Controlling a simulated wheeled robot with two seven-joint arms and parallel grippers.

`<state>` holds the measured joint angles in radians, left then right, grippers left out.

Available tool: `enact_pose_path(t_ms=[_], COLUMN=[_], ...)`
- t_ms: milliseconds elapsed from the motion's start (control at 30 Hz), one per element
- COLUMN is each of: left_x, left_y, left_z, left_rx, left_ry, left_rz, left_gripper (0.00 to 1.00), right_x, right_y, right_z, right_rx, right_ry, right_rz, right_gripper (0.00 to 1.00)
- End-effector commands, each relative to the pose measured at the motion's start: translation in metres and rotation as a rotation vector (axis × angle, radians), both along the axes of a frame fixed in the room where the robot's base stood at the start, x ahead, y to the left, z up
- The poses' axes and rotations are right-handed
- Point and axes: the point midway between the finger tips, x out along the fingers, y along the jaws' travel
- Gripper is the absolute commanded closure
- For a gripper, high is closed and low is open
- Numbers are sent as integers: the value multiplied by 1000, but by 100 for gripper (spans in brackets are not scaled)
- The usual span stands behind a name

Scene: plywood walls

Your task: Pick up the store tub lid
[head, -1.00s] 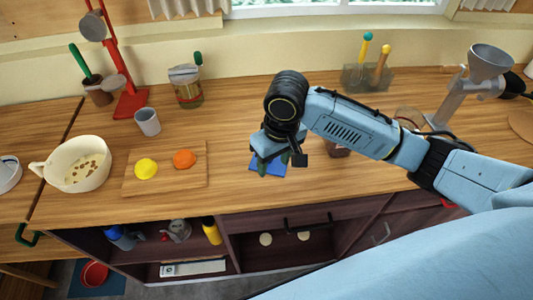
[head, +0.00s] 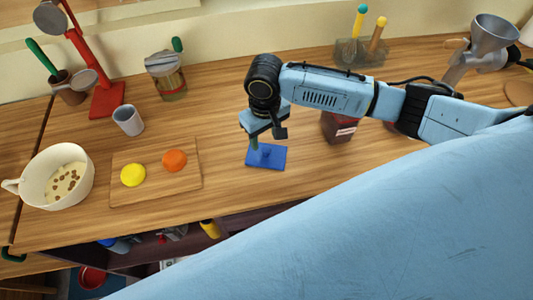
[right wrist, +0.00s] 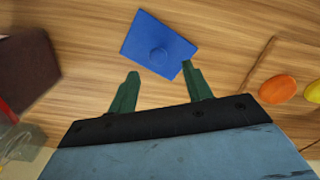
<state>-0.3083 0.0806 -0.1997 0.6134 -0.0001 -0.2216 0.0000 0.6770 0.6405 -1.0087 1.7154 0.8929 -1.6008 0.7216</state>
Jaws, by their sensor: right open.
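The store tub lid (head: 274,160) is a flat blue rectangle with a round knob in its middle, lying on the wooden counter. It also shows in the right wrist view (right wrist: 145,36), just beyond the fingertips. My right gripper (head: 262,138) is above the lid's back left part, pointing down. In the right wrist view its green fingers (right wrist: 160,75) are apart with nothing between them, and the right fingertip appears close to the lid's edge. Whether it touches cannot be told. My left gripper is not in view.
A cutting board (head: 152,194) with a yellow lump (head: 133,175) and an orange lump (head: 174,160) lies left of the lid. A dark red-brown box (head: 338,127) stands to the right under my arm. A grey cup (head: 128,120) and a jar (head: 167,78) stand farther back.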

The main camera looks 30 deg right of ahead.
Motion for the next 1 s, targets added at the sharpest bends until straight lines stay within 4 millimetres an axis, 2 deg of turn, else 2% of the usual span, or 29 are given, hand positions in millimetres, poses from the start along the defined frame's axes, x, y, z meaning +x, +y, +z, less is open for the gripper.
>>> enact_pose_path(t_ms=[100,200,367,600,933,1000], left_x=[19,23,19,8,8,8], left_y=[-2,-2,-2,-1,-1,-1], left_z=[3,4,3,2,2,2], left_rx=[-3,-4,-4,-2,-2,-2], left_ry=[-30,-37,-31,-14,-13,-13], left_rz=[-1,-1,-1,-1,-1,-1], left_gripper=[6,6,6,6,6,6], right_x=[-3,-4,-4,-4,-4,-4], right_y=[-2,-3,-3,-3,-3,-3], right_z=[-18,-33,-46,-47,-47,-47], right_rx=[-2,-1,-2,-1,-1,-1], right_ry=[3,3,1,0,0,0], right_rz=[0,0,0,1,1,1], right_gripper=[50,50,50,52,95,98])
